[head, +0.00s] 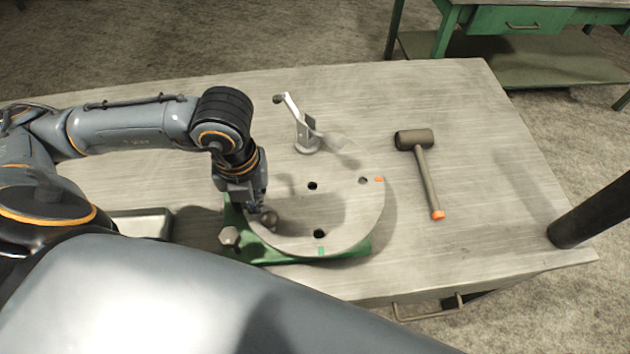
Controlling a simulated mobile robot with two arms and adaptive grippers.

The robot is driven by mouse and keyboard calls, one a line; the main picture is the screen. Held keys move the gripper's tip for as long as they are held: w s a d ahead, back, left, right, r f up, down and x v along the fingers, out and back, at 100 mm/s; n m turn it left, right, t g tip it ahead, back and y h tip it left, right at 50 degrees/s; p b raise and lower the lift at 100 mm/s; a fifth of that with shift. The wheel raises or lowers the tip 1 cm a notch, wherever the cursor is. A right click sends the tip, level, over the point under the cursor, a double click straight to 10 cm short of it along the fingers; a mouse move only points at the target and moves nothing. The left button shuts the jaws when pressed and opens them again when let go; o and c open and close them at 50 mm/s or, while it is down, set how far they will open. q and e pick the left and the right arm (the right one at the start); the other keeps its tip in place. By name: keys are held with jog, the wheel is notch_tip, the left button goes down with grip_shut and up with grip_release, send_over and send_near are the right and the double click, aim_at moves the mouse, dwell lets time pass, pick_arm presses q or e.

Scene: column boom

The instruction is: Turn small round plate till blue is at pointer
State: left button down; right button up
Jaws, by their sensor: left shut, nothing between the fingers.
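The small round plate (345,215) is a grey disc with several dark holes, lying on a green base (350,250) on the table. An orange mark (379,180) sits at its right rim and a green mark (321,251) at its near rim. I see no blue mark; the far-left part of the plate is partly covered by my arm. A round knob (268,218) stands at the plate's left side. My left gripper (256,208) is shut and empty, pointing down right beside the knob; I cannot tell whether they touch. I cannot clearly make out a pointer. My right gripper is not in view.
A grey stand with a tilted lever (305,135) stands behind the plate. A mallet (424,175) lies to the right. A hex-headed bolt (229,237) is at the base's left corner. A shallow tray (145,223) is partly hidden at the left. The table's far right is clear.

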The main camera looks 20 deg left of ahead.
pick_arm(q)
jog(key=shift+a+r, duration=0.1)
notch_tip(320, 180, up, 9)
jog(key=p, duration=0.7)
dwell(0.4)
